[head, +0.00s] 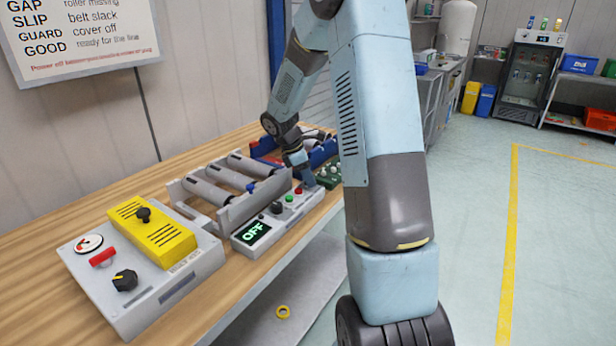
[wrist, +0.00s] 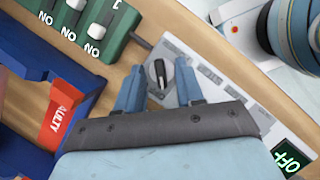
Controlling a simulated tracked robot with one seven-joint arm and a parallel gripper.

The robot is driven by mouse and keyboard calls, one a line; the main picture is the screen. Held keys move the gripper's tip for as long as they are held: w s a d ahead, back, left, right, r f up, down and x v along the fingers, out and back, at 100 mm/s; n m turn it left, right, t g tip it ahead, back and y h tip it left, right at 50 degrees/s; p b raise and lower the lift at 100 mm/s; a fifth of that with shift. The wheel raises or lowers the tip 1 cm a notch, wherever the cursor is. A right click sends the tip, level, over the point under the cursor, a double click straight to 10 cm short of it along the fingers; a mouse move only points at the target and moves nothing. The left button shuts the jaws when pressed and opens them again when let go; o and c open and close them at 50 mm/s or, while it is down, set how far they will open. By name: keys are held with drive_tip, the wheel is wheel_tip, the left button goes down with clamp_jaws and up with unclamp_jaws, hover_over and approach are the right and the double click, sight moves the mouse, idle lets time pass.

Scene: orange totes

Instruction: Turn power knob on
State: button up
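A pale grey control box (head: 278,218) with a lit green "OFF" display (head: 257,232) stands at the front edge of the wooden bench. A black knob with a light pointer bar (wrist: 157,74) is on its panel in the wrist view. In the wrist view my gripper (wrist: 159,66) is open, with one finger on each side of the knob and a visible gap to both. I cannot tell how far above the panel the fingertips are. In the head view my gripper (head: 303,175) is over the box's far end and hides the knob.
A roller unit (head: 232,205) lies behind the control box. A grey box with a yellow cover (head: 153,232) stands at left. A green switch box (head: 328,175) is beside the far end. A blue bin with a red "FAULTY" label (wrist: 61,115) is close in the wrist view.

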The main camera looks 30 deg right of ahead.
clamp_jaws()
idle(0.3)
drive_tip(key=shift+m, duration=0.4)
drive_tip(key=m, duration=0.1)
drive_tip(key=m+g, duration=0.1)
drive_tip(key=m, duration=0.1)
drive_tip(key=shift+w+y, duration=0.2)
drive_tip(key=shift+y, duration=0.1)
drive_tip(key=m, duration=0.2)
drive_tip(key=m+g+y, duration=0.1)
drive_tip(key=m, duration=0.2)
drive_tip(key=shift+d+m+g+y, duration=0.15)
drive_tip(key=shift+m+g+y, duration=0.15)
drive_tip(key=m, duration=0.2)
drive_tip(key=m+y, duration=0.1)
drive_tip(key=m, duration=0.1)
drive_tip(key=shift+w+d+g+y, duration=0.1)
drive_tip(key=shift+d+g+y, duration=0.05)
drive_tip(key=shift+g+y, duration=0.15)
drive_tip(key=m+y, duration=0.1)
drive_tip(key=m, duration=0.3)
drive_tip(key=shift+m+y, duration=0.3)
drive_tip(key=shift+m, duration=0.1)
